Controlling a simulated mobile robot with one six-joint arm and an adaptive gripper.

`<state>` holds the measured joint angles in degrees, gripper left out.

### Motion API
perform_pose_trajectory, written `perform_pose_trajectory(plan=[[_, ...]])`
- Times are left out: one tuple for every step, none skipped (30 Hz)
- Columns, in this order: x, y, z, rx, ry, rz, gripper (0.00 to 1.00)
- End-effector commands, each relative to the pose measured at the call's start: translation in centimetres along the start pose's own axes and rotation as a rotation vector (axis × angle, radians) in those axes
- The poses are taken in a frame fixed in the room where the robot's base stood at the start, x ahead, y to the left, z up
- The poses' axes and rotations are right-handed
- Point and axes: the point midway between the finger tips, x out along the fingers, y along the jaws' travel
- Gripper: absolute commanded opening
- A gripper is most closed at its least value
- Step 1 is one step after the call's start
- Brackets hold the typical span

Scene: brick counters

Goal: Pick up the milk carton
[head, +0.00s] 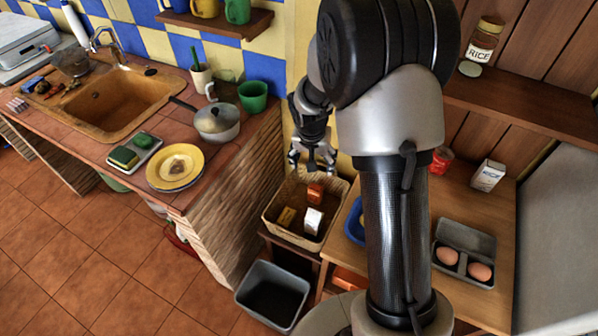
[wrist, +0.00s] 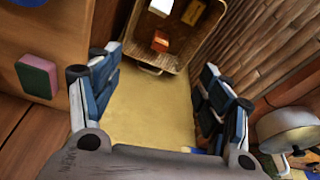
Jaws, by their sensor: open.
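My gripper (head: 313,167) hangs above the back edge of a wicker basket (head: 270,212) in the head view. In the wrist view its two fingers (wrist: 160,65) are spread wide with nothing between them. A small white carton (head: 313,221) stands in the basket, beside an orange-red box (head: 315,193) and a yellow box (head: 287,216). The white carton (wrist: 160,6) is cut by the top edge of the wrist view, with the orange box (wrist: 160,42) nearer. Another white carton (head: 488,176) with dark lettering stands on the right table. I cannot read the basket carton's label.
A brick counter (head: 225,215) with a pot (head: 216,122) and yellow plate (head: 190,155) stands left of the basket. A grey bin (head: 272,290) is in front. The right table (head: 480,215) holds an egg box (head: 465,240). A yellow wall (wrist: 155,110) is close to my gripper.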

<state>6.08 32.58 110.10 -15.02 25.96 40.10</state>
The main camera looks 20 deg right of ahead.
Motion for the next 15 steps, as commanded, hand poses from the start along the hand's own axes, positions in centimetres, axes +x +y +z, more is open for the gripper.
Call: perform_pose_trajectory(plan=[[2.4, 0.0, -0.1, 0.025, -0.020, 0.011, 0.72], [3.8, 0.0, -0.1, 0.039, -0.027, 0.015, 0.72], [5.6, 0.0, -0.1, 0.060, -0.034, 0.018, 0.72], [7.0, 0.0, 0.0, 0.077, -0.040, 0.021, 0.72], [8.3, 0.1, 0.1, 0.091, -0.045, 0.023, 0.72], [10.0, 0.1, 0.3, 0.109, -0.053, 0.027, 0.72], [11.2, 0.2, 0.5, 0.122, -0.058, 0.028, 0.72], [12.3, 0.3, 0.8, 0.136, -0.063, 0.030, 0.72], [13.6, 0.3, 1.1, 0.149, -0.068, 0.031, 0.72], [14.5, 0.4, 1.4, 0.159, -0.073, 0.032, 0.72], [15.3, 0.5, 1.6, 0.167, -0.076, 0.033, 0.72], [16.2, 0.6, 1.9, 0.179, -0.080, 0.033, 0.72], [16.9, 0.7, 2.1, 0.185, -0.083, 0.034, 0.72], [17.3, 0.7, 2.3, 0.191, -0.085, 0.034, 0.72], [17.9, 0.8, 2.5, 0.197, -0.087, 0.035, 0.72]])
